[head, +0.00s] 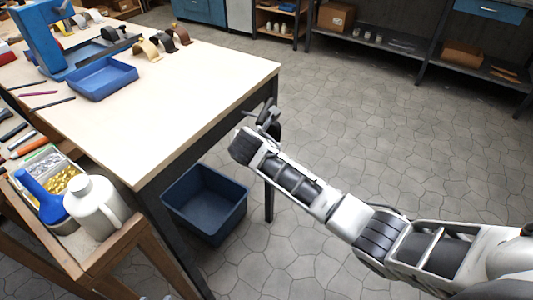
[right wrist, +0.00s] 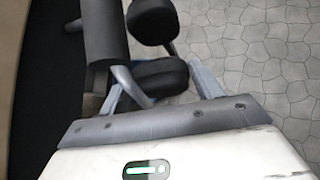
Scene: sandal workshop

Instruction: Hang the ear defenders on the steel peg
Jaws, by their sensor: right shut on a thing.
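My right gripper (head: 262,133) reaches in from the right and is beside the table's right edge, near a table leg. My left gripper is not in view.
The pale workbench (head: 190,100) carries a blue tray (head: 102,80) and a blue press (head: 40,40). A dark blue bin (head: 207,203) stands on the floor below its edge. A white jug (head: 95,207) stands on a wooden side stand. Open stone floor (head: 370,130) lies to the right.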

